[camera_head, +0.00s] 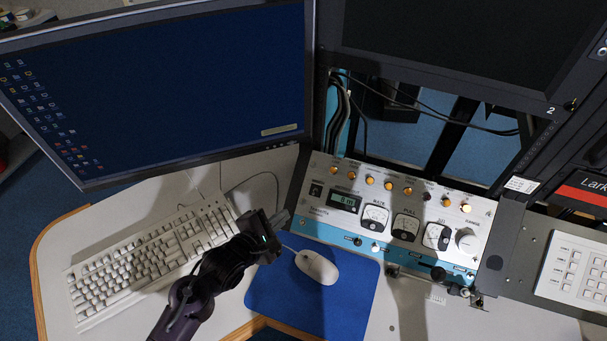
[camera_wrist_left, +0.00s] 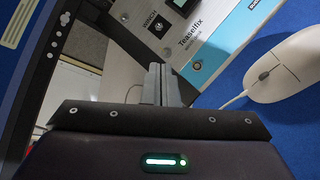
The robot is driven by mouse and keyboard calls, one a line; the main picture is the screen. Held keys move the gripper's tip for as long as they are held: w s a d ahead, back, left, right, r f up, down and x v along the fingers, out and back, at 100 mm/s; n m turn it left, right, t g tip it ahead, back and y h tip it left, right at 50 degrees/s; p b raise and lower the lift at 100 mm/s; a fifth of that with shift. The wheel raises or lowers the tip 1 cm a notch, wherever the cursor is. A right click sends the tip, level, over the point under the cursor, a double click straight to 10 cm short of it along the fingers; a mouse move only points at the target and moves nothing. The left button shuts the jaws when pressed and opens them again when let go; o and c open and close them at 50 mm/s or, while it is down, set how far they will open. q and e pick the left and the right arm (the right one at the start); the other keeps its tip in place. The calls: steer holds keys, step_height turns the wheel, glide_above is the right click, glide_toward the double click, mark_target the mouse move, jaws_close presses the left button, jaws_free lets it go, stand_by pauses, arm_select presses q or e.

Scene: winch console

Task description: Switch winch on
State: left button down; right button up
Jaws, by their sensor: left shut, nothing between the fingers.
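The winch console (camera_head: 335,228) is a white and light-blue panel with dials, lit orange buttons and a green display. The black switch under the WINCH label (camera_wrist_left: 158,26) is at its left end in the wrist view; the head view shows it as a small dark square (camera_head: 316,188). I cannot tell its position. My left gripper (camera_head: 284,218) is shut and empty, just left of the panel's lower left corner. In the wrist view its closed grey fingers (camera_wrist_left: 160,72) point toward the panel, apart from the switch. My right gripper is not in view.
A white mouse (camera_head: 317,267) on a blue mat (camera_head: 355,298) lies right of my left gripper. A white keyboard (camera_head: 150,258) lies left. A large monitor (camera_head: 170,85) and a dark second screen (camera_head: 470,45) stand behind. Small levers (camera_head: 438,273) stick out along the console's front edge.

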mark_target(314, 193)
arm_select(q)
steer(key=x, duration=0.5)
steer(key=p+x, duration=0.1)
steer(key=x, duration=0.1)
steer(key=shift+w+d+r, duration=0.25)
steer(key=shift+w+d, duration=0.1)
steer(key=shift+d, duration=0.05)
steer(key=shift+w+d+f, duration=0.15)
steer(key=shift+w+d, duration=0.05)
steer(key=shift+w, duration=0.1)
steer(key=shift+w+d+f, duration=0.15)
steer(key=shift+w+f, duration=0.05)
steer(key=shift+w, duration=0.05)
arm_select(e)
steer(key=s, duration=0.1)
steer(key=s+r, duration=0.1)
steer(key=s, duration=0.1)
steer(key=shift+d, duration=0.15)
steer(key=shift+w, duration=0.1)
arm_select(q)
steer(key=shift+w, duration=0.2)
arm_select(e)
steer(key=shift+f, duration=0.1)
